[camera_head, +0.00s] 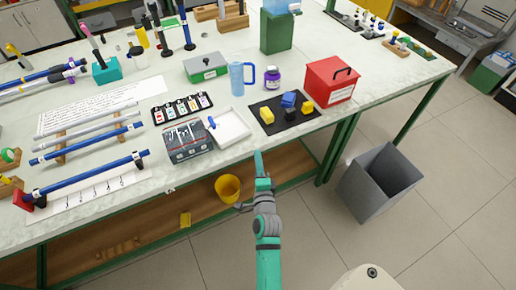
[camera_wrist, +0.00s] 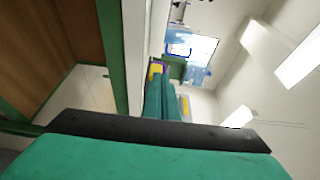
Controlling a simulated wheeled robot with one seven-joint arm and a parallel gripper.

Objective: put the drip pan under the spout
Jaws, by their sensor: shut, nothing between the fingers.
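A shallow white tray (camera_head: 236,133), the only pan-like thing I can make out, lies near the front edge of the bench, with a small blue item at its left side. A green dispenser-like stand (camera_head: 275,34) with a light blue container on top is at the back of the bench. I cannot make out a spout on it. My gripper (camera_head: 259,160) is shut and empty, in front of the bench edge, below and right of the tray in the head view. The wrist view shows its teal fingers (camera_wrist: 167,98) close up; neither tray nor stand is clearly recognisable there.
A black mat (camera_head: 284,123) with yellow, blue and black blocks, a red box (camera_head: 330,81) and a blue mug (camera_head: 237,79) stand near the tray. A yellow bucket (camera_head: 228,187) is below the bench top. A grey bin (camera_head: 376,185) stands on the floor at right.

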